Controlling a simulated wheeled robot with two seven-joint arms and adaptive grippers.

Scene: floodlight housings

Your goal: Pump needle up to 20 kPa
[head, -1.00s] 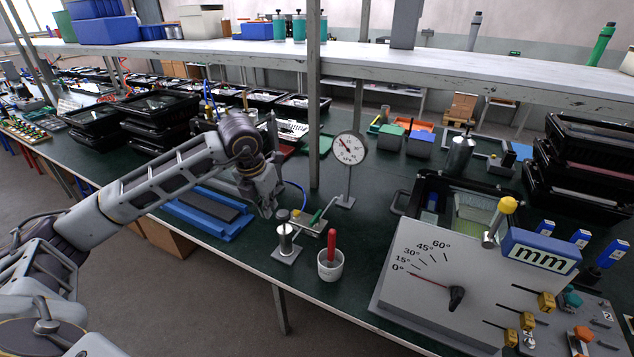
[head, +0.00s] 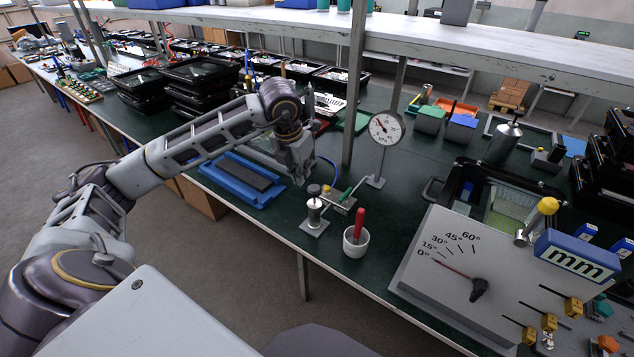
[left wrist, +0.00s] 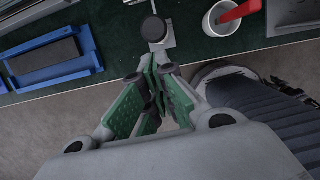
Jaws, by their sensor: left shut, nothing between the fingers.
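The pressure gauge (head: 386,128), a round white dial on a thin stand, stands on the green bench; its needle points to the upper left, and its figures are too small to read. In front of it is a small hand pump (head: 314,208), a metal cylinder with a dark round knob on a square plate. The knob also shows in the left wrist view (left wrist: 154,29). My left gripper (head: 300,180) is shut and empty, above the bench just behind and left of the pump knob, apart from it. Its green-padded fingers (left wrist: 155,100) show in the left wrist view. My right gripper is not in view.
A blue tray (head: 240,182) lies left. A large angle-dial panel (head: 440,285) stands at right; a shelf post (head: 354,90) rises behind.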

